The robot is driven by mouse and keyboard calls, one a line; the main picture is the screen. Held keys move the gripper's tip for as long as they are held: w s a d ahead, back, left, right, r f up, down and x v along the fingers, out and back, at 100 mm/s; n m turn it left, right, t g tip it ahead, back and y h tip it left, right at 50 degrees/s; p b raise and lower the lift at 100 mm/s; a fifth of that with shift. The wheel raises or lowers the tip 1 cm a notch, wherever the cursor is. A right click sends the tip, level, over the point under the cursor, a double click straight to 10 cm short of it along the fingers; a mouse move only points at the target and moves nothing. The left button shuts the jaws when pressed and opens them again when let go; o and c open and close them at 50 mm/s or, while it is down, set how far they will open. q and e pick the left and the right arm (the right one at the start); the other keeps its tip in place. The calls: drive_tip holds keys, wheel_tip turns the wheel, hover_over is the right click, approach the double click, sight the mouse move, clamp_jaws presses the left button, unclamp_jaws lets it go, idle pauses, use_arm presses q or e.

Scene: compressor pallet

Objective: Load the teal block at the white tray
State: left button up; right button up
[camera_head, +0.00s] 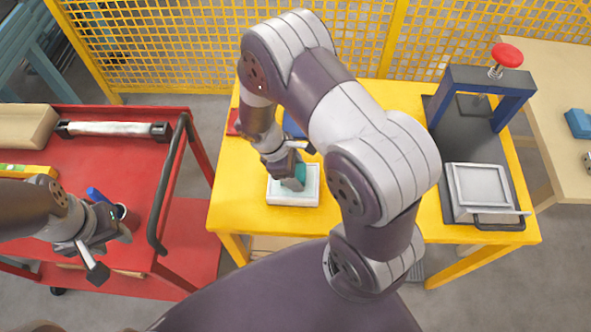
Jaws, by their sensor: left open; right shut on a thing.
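The white tray (308,194) lies on the yellow table (235,205), near its left front part. My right gripper (294,180) points down over the tray and is shut on the teal block (300,172). The block is at the tray, partly hidden by the gripper; I cannot tell whether it touches the tray floor. My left gripper (112,248) is open and empty at the red cart's right side, close to a dark cup (128,215).
The red cart (110,170) holds a white roller (115,129) and a tan box (25,125). A blue press frame (478,85) with a red knob and a metal plate (480,187) stand at the table's right. A yellow mesh fence (175,45) runs behind. My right arm covers the table's middle.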

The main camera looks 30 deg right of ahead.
drive_tip(key=shift+f+b, duration=0.35)
drive_tip(key=shift+f, duration=0.2)
idle(0.4)
idle(1.0)
drive_tip(key=shift+r, duration=0.1)
wheel_tip(320, 180, up, 7)
drive_tip(key=p, duration=0.7)
idle(0.3)
